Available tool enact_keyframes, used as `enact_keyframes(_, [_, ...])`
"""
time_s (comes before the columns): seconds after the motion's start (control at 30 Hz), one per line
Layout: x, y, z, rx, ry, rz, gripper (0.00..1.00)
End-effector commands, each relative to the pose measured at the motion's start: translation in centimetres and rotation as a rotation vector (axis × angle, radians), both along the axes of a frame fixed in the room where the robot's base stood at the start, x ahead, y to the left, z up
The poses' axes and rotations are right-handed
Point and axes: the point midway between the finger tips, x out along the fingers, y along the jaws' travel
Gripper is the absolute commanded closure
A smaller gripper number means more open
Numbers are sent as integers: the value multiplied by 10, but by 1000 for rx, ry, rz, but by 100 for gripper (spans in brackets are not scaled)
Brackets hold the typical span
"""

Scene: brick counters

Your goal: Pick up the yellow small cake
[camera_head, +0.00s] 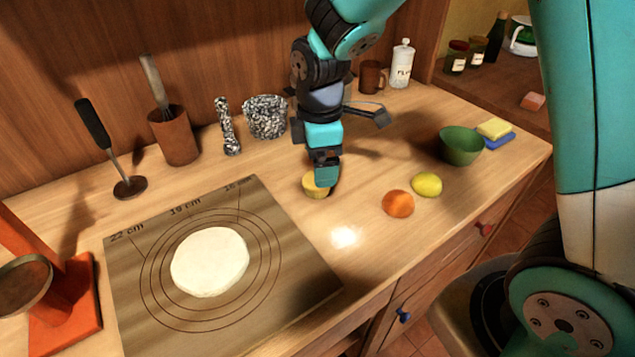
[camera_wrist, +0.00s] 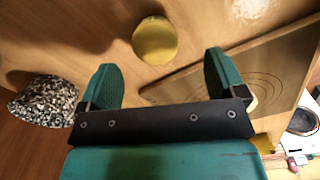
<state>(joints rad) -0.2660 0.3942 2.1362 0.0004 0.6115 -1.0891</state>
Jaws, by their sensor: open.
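The yellow small cake (camera_head: 315,186) is a short round piece standing on the wooden counter, just right of the marked board. My gripper (camera_head: 325,178) is right over it in the head view and hides part of its right side. In the wrist view the cake (camera_wrist: 155,40) shows as a yellow disc beyond and between the two fingertips. My gripper (camera_wrist: 163,72) is open there, with nothing between its fingers. The fingers do not appear to touch the cake.
A wooden board (camera_head: 130,290) with white dough (camera_head: 209,261) lies to the left. An orange fruit (camera_head: 398,203), a yellow lemon (camera_head: 427,184) and a green bowl (camera_head: 460,146) are to the right. A speckled mortar (camera_head: 265,117) stands behind. The counter front is clear.

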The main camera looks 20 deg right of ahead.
Motion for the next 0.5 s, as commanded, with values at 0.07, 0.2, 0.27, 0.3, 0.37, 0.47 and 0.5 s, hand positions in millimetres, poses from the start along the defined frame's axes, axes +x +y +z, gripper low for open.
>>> enact_keyframes(0.07, [0,0,-4,0,1,0,10])
enact_keyframes(0.2, [3,1,-19,-1,4,0,10])
enact_keyframes(0.27, [5,2,-29,-1,5,0,10])
enact_keyframes(0.3, [7,2,-35,-1,5,0,10])
enact_keyframes(0.37, [7,2,-44,0,3,0,10])
enact_keyframes(0.47, [7,2,-53,0,1,0,10])
enact_keyframes(0.5, [7,2,-55,0,1,0,10])
